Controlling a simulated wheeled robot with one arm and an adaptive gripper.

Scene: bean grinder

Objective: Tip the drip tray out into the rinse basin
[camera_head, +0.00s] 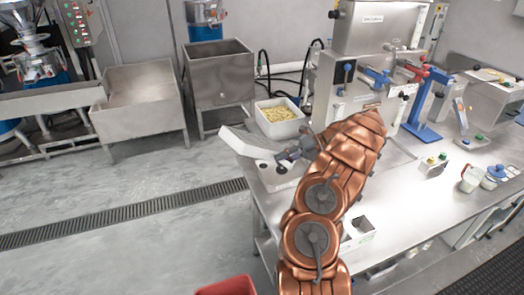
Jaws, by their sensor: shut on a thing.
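A white tray (246,143), which looks like the drip tray, is tilted near the left end of the steel table. My gripper (286,159) is grey, at the end of my copper arm, and is shut on the tray's right side.
A white bin of yellow pieces (279,113) stands just behind the tray. A steel machine (360,75) and a blue stand (428,105) stand behind my arm. Small jugs (472,178) are at the right. Steel tubs (140,100) stand left; the floor there is clear.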

